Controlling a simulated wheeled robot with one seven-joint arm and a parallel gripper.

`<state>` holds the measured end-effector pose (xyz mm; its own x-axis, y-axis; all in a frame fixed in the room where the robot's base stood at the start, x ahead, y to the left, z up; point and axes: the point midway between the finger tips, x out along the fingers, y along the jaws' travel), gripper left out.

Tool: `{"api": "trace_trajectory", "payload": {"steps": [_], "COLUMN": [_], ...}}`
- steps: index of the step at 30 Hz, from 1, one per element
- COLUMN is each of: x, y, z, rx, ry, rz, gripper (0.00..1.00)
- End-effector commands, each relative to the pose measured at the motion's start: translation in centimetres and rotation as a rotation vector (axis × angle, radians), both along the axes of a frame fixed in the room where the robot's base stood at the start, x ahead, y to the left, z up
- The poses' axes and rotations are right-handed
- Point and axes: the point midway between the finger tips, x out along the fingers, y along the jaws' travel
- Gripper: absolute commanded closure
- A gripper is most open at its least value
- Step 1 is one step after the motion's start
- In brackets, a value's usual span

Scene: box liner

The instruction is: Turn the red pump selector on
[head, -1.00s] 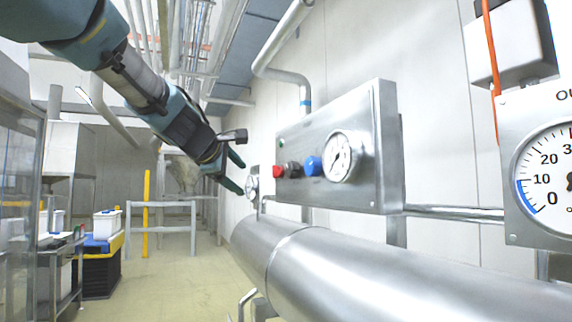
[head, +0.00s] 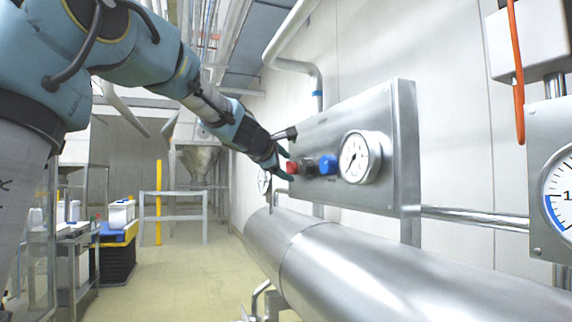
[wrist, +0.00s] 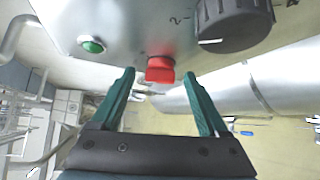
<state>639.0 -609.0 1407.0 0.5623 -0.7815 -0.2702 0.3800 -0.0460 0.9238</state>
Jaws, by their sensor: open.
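The red pump selector (head: 293,167) is a knob at the left end of a row on a steel panel (head: 400,140). In the wrist view the red selector (wrist: 160,70) sits ahead of and between my two green fingertips. My gripper (head: 284,165) is open and close to the panel in the head view. In the wrist view my gripper (wrist: 162,76) has one finger on each side of the selector, with a gap visible on both sides. I cannot tell whether the fingertips reach level with the knob.
A black knob (wrist: 232,22) is right of the red selector, and a green button (wrist: 92,45) is to its left. A blue knob (head: 327,164) and a round gauge (head: 362,157) are farther right on the panel. A large steel pipe (head: 330,255) runs below.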

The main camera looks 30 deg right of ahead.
Motion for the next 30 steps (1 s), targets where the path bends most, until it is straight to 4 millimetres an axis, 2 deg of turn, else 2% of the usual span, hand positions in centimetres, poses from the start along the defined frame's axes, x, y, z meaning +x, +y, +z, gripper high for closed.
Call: {"api": "trace_trajectory", "payload": {"steps": [8,9,27,30], "x": [0.11,0.11,0.11,0.11], "y": [-0.16,-0.16,-0.11,-0.11], "z": [-0.1,-0.1,-0.11,-0.11], "rx": [0.0,0.0,0.001,0.001], "ry": [0.0,0.0,0.001,0.001], "rz": [0.0,0.0,0.001,0.001], "gripper": [0.22,0.25,0.92,1.0]}}
